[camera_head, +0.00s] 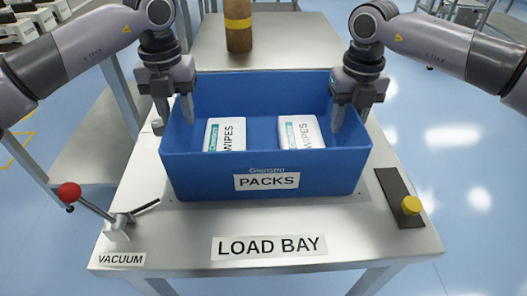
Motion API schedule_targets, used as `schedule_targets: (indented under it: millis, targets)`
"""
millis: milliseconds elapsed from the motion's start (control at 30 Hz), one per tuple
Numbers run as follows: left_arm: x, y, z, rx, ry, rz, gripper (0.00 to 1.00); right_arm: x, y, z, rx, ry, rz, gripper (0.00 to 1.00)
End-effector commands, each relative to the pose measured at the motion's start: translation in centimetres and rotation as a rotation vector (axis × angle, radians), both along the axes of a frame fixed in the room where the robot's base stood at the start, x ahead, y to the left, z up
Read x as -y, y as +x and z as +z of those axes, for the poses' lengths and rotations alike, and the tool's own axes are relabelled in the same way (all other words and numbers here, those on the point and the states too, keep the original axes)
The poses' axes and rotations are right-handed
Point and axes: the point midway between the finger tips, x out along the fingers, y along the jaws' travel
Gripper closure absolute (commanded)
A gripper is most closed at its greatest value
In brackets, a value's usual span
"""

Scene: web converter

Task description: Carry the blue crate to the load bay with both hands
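The blue crate (210,178), labelled PACKS, stands upright on the metal table behind the LOAD BAY (269,246) label. Two white packs of wipes, a left one (224,135) and a right one (300,132), lie inside it. My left gripper (175,110) is at the crate's left wall, with one finger showing inside the rim and one outside. My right gripper (350,112) is at the right wall, with a finger showing inside the rim. I cannot tell whether the fingers press on the walls.
A lever with a red knob (69,193) stands at the table's front left, by the VACUUM label (122,260). A dark plate with a yellow knob (411,204) is at the right. A brown roll (238,25) stands on the surface behind the crate.

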Motion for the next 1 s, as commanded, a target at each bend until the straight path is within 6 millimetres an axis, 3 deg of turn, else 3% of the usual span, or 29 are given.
schedule_targets:
  millis: [200, 433, 667, 1000]
  targets:
    - [0.0, 0.1, 5.0, 0.004, -0.001, 0.000, 0.64, 0.0, 0.0, 0.0, 0.000, 0.000, 0.000, 0.64]
    - [0.0, 0.0, 8.7, 0.001, 0.000, 0.001, 0.64, 0.0, 0.0, 0.0, 0.000, 0.000, 0.000, 0.64]
    - [0.0, 0.0, 9.8, -0.001, 0.000, -0.001, 0.64, 0.0, 0.0, 0.7, 0.002, 0.000, 0.000, 0.64]
    - [0.0, 0.0, 9.8, 0.000, 0.000, 0.000, 0.64, -0.1, 0.0, 7.4, 0.004, 0.001, 0.001, 0.64]
